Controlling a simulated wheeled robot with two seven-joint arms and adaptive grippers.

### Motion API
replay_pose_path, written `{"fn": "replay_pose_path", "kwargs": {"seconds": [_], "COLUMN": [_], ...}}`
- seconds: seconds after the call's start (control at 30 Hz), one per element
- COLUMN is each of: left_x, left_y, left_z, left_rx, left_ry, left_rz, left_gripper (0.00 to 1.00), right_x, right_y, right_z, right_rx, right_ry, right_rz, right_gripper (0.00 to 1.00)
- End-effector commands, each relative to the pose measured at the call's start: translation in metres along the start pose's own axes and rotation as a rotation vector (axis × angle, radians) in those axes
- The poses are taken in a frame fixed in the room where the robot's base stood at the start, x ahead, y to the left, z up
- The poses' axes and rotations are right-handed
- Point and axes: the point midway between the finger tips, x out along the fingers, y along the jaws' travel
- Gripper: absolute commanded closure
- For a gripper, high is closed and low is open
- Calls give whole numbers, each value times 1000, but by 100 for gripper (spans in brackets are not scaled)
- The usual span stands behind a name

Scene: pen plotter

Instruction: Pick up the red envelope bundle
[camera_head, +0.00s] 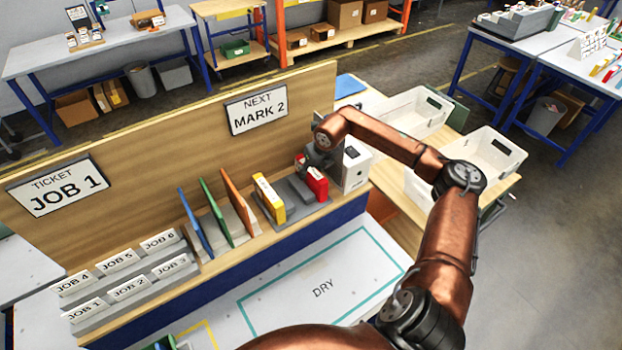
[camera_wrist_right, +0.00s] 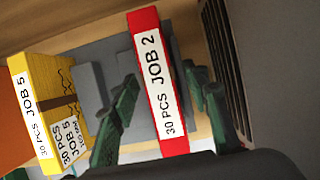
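The red envelope bundle (camera_head: 317,184) stands upright in a grey rack on the wooden shelf. In the right wrist view the red bundle (camera_wrist_right: 160,85) shows a white label reading "JOB 2, 30 PCS". My right gripper (camera_head: 308,163) is just over the rack at the bundle. In the right wrist view its two fingers (camera_wrist_right: 162,90) are spread, one on each side of the red bundle, with small gaps showing. The gripper's palm hides the near end of the bundle. My left gripper is not in view.
A yellow bundle (camera_head: 269,199) marked JOB 5 stands left of the red one in the same grey rack (camera_head: 296,207). A pale box (camera_head: 355,165) stands close on the right. Blue, green and orange folders (camera_head: 236,205) stand further left. White crates (camera_head: 480,160) lie beyond my right arm.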

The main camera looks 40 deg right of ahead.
Motion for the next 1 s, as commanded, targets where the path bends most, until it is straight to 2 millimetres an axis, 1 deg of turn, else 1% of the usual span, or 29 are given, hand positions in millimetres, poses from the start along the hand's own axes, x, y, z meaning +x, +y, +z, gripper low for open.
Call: {"fn": "replay_pose_path", "kwargs": {"seconds": [0.03,0.07,0.5,0.6,1.0], "left_x": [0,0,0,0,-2], "left_y": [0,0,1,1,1], "left_z": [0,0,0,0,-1], "left_rx": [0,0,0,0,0], "left_ry": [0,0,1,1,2], "left_rz": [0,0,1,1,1], "left_gripper": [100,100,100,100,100], "right_x": [0,0,0,0,-2], "right_y": [0,0,0,0,0], "right_z": [0,0,0,0,1], "right_rx": [0,0,0,0,0], "right_ry": [0,0,0,0,-1], "right_rz": [0,0,0,0,0], "right_gripper": [62,64,94,100,100]}}
